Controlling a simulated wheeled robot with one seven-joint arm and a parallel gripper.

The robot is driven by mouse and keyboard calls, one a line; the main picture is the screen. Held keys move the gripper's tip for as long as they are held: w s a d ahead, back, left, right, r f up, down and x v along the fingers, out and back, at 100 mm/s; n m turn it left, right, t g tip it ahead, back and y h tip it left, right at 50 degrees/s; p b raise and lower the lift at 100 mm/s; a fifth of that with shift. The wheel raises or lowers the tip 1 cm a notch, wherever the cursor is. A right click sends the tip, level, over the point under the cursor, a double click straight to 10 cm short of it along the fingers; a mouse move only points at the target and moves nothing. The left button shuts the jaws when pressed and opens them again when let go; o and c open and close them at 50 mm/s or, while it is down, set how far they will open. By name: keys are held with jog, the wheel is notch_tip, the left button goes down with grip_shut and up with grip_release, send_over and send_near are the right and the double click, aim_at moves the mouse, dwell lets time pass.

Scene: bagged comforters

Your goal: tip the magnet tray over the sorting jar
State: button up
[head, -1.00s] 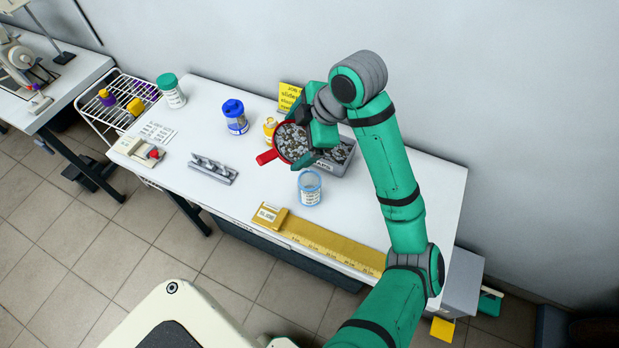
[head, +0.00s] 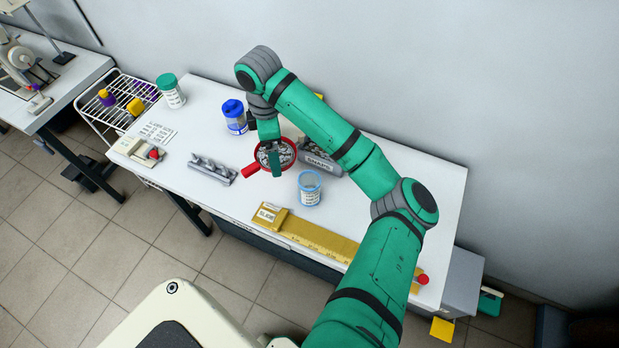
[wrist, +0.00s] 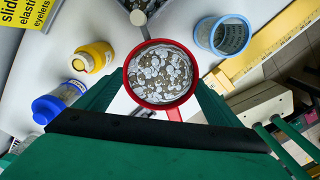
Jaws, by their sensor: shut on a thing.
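The magnet tray (head: 291,147) is a round red dish with a short red handle, holding many small silvery pieces. My gripper (head: 272,150) is shut on it, one finger on each side, and holds it above the table. The wrist view shows the tray (wrist: 130,88) between the fingers, its pieces still inside. The sorting jar (head: 310,190) is clear with a blue rim and a white label. It stands open and upright on the table, right of the tray and nearer the front. It also shows in the wrist view (wrist: 223,36), apart from the tray.
A grey bin labelled SNAPS (head: 322,162) stands behind the jar. A blue bottle (head: 235,117), a grey notched rack (head: 213,170) and a yellow ruler (head: 315,235) lie around. A yellow bottle (wrist: 93,57) shows in the wrist view. The table right of the jar looks clear.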

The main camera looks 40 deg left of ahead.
jog(key=shift+r, duration=0.1)
jog(key=shift+r, duration=1.95)
jog(key=shift+f, duration=0.15)
notch_tip(320, 180, down, 4)
jog(key=shift+f, duration=0.1)
jog(key=d+r+y, duration=0.3)
jog(key=d+r, duration=0.3)
jog(key=r, duration=0.3)
jog(key=shift+w+r+g+y, duration=0.3)
jog(key=shift+w+y, duration=0.1)
jog(key=shift+w, duration=0.05)
